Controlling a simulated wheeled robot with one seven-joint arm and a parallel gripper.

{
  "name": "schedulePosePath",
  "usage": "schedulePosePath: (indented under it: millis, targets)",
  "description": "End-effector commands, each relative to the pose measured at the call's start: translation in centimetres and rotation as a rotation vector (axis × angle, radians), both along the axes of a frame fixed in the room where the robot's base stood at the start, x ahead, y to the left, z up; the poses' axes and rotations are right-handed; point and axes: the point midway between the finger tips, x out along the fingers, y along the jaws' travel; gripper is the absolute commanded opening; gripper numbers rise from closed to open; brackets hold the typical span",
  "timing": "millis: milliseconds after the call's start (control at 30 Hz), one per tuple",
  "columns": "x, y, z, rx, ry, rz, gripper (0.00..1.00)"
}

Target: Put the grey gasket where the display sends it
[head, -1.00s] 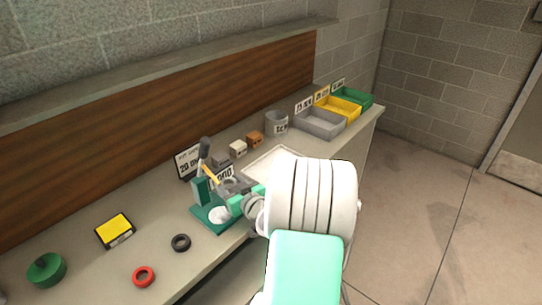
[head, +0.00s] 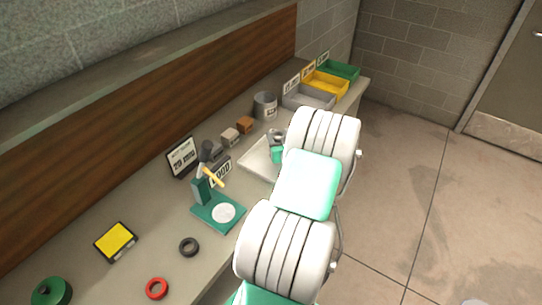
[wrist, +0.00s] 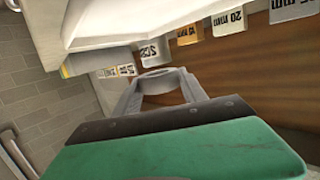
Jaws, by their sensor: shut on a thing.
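My gripper (wrist: 160,98) is shut on the grey gasket (wrist: 163,73), a flat ring held at its fingertips in the wrist view. In the head view my gripper (head: 278,148) is at the white tray (head: 254,160), partly hidden by my arm; I cannot tell its height above it. The green gauge stand (head: 203,190) has an empty round white plate. Its small display (head: 220,172) shows digits, seemingly zeros. The grey bin (head: 309,97), yellow bin (head: 326,84) and green bin (head: 341,70) stand at the far end with label cards too small to read there.
A grey cup (head: 265,105) and several small blocks (head: 230,137) stand along the back. A framed sign (head: 182,157) stands behind the gauge. A yellow box (head: 115,241), black ring (head: 189,247), red ring (head: 157,288) and green round object (head: 52,292) lie nearer.

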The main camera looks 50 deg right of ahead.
Motion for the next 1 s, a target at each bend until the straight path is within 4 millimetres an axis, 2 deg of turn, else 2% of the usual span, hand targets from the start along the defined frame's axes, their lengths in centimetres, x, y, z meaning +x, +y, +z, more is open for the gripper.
schedulePosePath:
  millis: [100, 367, 400, 700, 1000]
  targets:
    - [-0.03, -0.08, -1.06, -0.002, 0.0, -0.001, 0.04]
    - [-0.1, -0.15, -1.16, -0.002, -0.001, -0.003, 0.04]
    - [-0.09, -0.14, -1.16, -0.002, -0.001, -0.003, 0.5]
    - [-0.09, -0.13, -1.15, -0.002, -0.001, -0.002, 0.75]
    - [-0.42, 0.07, -1.15, -0.001, 0.0, -0.003, 0.75]
